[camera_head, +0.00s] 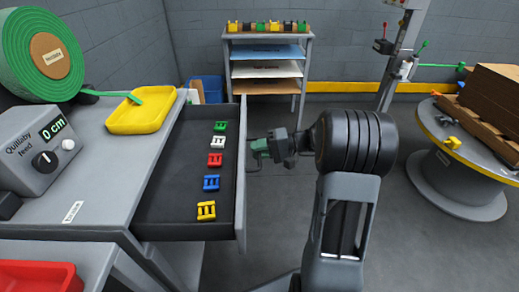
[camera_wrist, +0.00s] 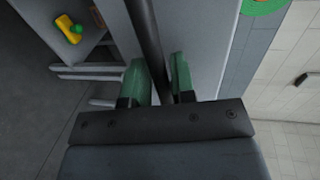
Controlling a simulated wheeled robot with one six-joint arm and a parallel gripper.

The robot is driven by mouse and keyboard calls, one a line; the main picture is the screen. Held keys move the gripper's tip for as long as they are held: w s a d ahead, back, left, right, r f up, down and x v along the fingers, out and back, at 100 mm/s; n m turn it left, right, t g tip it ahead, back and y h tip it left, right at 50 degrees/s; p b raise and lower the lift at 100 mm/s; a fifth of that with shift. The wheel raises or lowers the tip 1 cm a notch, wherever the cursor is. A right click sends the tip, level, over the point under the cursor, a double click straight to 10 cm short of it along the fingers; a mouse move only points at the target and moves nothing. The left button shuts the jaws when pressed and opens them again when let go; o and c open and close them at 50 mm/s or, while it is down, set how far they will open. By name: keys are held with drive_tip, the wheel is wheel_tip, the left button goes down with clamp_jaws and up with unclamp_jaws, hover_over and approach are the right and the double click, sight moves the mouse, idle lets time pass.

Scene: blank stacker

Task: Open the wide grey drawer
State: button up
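The wide grey drawer (camera_head: 241,165) stands pulled well out from the grey bench at the left in the head view. Its dark inside holds a row of small green, white, red, blue and yellow pieces. My gripper (camera_head: 258,149) is at the outer side of the drawer front. In the wrist view the green fingertips of my gripper (camera_wrist: 158,80) lie on either side of a dark bar, the drawer handle (camera_wrist: 145,28), and look closed on it. Part of the handle is hidden between the fingers.
A yellow tray (camera_head: 143,116), a feed box (camera_head: 32,147) and a green reel (camera_head: 38,62) stand on the bench. A shelf rack (camera_head: 268,38) is behind, and a round table (camera_head: 466,150) is at right. A red tray (camera_head: 40,275) is at front left.

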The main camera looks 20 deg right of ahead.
drive_tip(key=shift+o, duration=1.2)
drive_tip(key=shift+d+r, duration=0.1)
drive_tip(key=shift+d, duration=0.05)
drive_tip(key=p+v, duration=0.3)
drive_tip(key=v, duration=1)
drive_tip(key=shift+s+d, duration=0.15)
drive_tip(key=shift+d, duration=0.1)
